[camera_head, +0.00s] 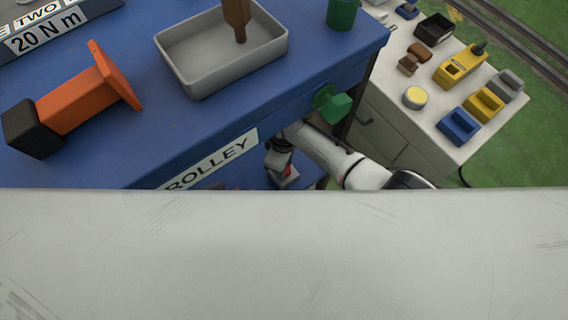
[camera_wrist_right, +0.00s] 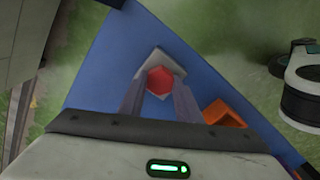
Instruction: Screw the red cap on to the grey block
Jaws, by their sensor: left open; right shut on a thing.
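The red cap (camera_wrist_right: 160,80) is between the fingertips of my right gripper (camera_wrist_right: 157,92), which is shut on it. The grey block (camera_wrist_right: 173,60) is directly under the cap on a blue surface. The cap covers the join, so I cannot tell how far it is seated. In the head view the small red cap (camera_head: 287,170) shows at the grey block (camera_head: 287,182) on the trolley's lower shelf, beneath a white and dark arm. My left gripper is open, but its fingertips cannot be made out clearly.
The blue trolley top (camera_head: 215,125) holds an orange and black tool (camera_head: 85,100), a grey tray (camera_head: 185,85) and a green cup (camera_head: 342,13). A green knob (camera_head: 337,107) sticks out from its side. A pale surface (camera_head: 280,255) hides the bottom. A bench (camera_head: 400,125) stands right.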

